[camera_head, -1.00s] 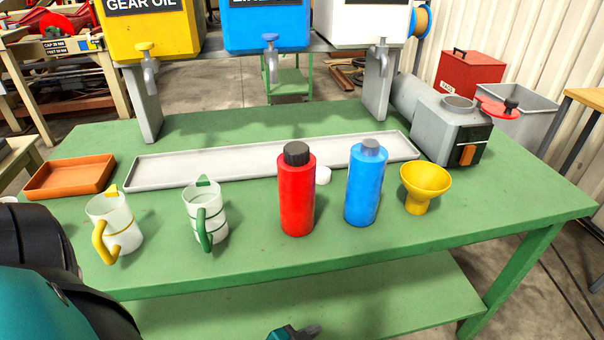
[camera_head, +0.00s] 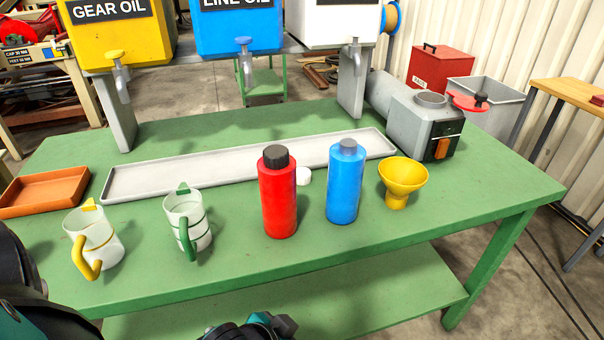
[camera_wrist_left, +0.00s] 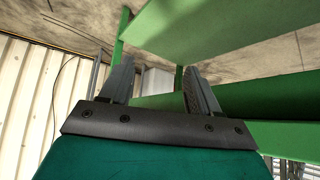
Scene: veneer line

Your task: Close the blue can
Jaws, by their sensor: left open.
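The blue can (camera_head: 343,190) stands upright on the green table, right of the red can (camera_head: 279,202). Its top is a narrow grey neck (camera_head: 348,146); I cannot tell whether it is open. The red can has a black cap. My left gripper (camera_wrist_left: 157,82) is open and empty in the left wrist view, low by the table's green frame, away from the cans. A teal and black part of mine shows at the bottom of the head view.
A yellow funnel (camera_head: 402,180) stands right of the blue can. Two jugs, with yellow (camera_head: 95,240) and green handles (camera_head: 187,220), stand left. A long grey tray (camera_head: 230,165) lies behind. The table (camera_head: 400,238) is clear in front of the cans.

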